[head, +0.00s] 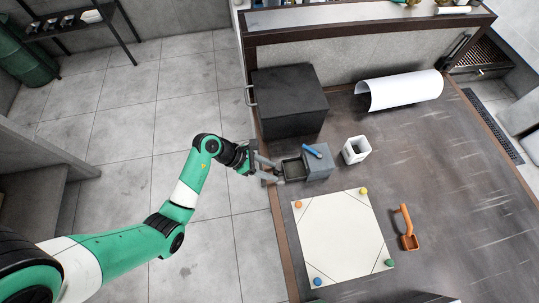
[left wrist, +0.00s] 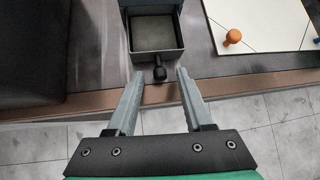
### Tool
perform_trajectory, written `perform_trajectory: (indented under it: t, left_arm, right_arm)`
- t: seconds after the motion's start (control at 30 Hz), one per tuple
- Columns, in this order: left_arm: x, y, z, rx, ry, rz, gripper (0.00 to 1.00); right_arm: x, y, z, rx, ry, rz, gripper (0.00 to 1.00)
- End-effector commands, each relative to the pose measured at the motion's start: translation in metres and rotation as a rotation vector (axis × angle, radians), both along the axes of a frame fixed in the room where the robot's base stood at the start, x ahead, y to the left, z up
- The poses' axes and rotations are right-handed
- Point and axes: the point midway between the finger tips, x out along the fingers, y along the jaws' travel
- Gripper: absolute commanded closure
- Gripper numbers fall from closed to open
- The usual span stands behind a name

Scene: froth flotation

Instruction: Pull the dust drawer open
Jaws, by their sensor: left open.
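The dust drawer (head: 293,169) is a dark, shallow, empty tray standing out from the left side of a small grey box (head: 319,165). In the left wrist view the drawer (left wrist: 155,37) is seen from above, with a round black knob (left wrist: 159,74) on its front. My left gripper (head: 272,171) is at the table's left edge, in front of the drawer. Its fingers are open; in the left wrist view the gripper (left wrist: 160,76) has its tips on either side of the knob, with gaps visible. My right gripper is not in view.
A blue object (head: 312,151) lies on the box. A large black case (head: 289,101) stands behind it, and a white square container (head: 356,149) to its right. A white board (head: 337,240) with coloured pegs and an orange scoop (head: 406,228) lie nearer. Open floor is left of the table.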

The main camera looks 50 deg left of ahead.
Motion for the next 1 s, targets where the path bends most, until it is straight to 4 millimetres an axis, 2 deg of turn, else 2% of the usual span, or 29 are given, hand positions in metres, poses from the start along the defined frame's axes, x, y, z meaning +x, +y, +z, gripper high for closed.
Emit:
perform_trajectory:
  t: [0.17, 0.5, 0.6, 0.73, 1.0]
  left_arm:
    - [-0.005, 0.006, 0.009, 0.0, -0.001, 0.002, 0.49]
    - [-0.045, 0.043, 0.064, 0.002, -0.003, 0.005, 0.49]
    - [-0.054, 0.052, 0.074, 0.002, -0.002, 0.004, 0.49]
    - [-0.06, 0.056, 0.081, 0.0, -0.001, 0.001, 0.49]
    - [-0.061, 0.057, 0.081, 0.0, 0.0, 0.0, 0.49]
  right_arm:
    - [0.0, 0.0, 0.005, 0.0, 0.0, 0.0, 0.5]
    - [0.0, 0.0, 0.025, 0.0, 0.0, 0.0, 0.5]
    - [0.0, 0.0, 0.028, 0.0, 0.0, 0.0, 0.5]
    - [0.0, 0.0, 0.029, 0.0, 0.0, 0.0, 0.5]
    - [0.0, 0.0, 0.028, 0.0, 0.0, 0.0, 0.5]
